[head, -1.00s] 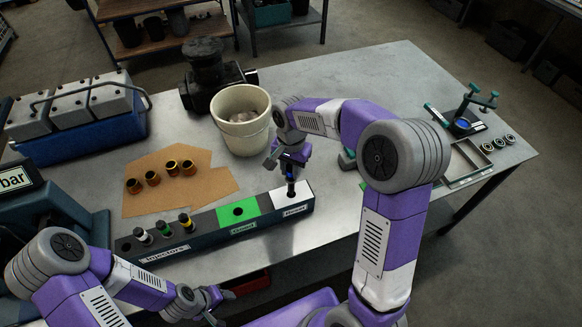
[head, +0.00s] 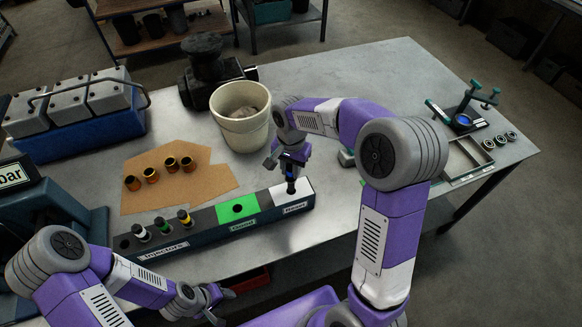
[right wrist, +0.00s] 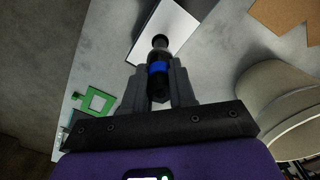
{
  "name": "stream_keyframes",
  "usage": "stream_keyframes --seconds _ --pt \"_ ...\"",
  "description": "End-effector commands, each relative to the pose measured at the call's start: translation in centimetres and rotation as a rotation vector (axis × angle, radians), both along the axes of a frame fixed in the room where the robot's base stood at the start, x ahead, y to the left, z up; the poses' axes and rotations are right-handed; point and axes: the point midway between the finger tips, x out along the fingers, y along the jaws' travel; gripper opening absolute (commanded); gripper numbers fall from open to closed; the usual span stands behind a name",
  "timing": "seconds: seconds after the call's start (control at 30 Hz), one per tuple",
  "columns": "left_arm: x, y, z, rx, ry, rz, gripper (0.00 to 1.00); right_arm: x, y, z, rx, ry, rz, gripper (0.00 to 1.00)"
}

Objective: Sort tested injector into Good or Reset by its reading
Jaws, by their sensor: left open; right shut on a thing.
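My right gripper (head: 290,172) is shut on an injector with a blue band (right wrist: 158,69). It holds the injector upright over the white section (head: 299,191) at the right end of the dark rack; the injector's lower end meets that section, but I cannot tell how deep it sits. Several injectors, with white (head: 141,232), green (head: 162,225) and yellow (head: 184,218) bands, stand in the rack's left part. My left gripper (head: 222,302) is open and empty at the front.
A cream bucket (head: 240,138) stands close behind the rack. Brown cardboard (head: 205,187) with several brass rings lies to its left. A blue case (head: 75,135) stands at the back left. A metal tray (head: 462,176) and a teal fixture (head: 468,112) are at the right.

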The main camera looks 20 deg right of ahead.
Motion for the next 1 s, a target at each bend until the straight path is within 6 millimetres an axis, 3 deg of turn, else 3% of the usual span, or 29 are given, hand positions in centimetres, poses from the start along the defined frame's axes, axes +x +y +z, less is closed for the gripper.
stream_keyframes --seconds 1.0 --pt "0.0 0.0 -2.3 0.0 0.0 0.0 0.52 0.0 0.0 -3.1 0.001 -0.001 0.0 0.0"
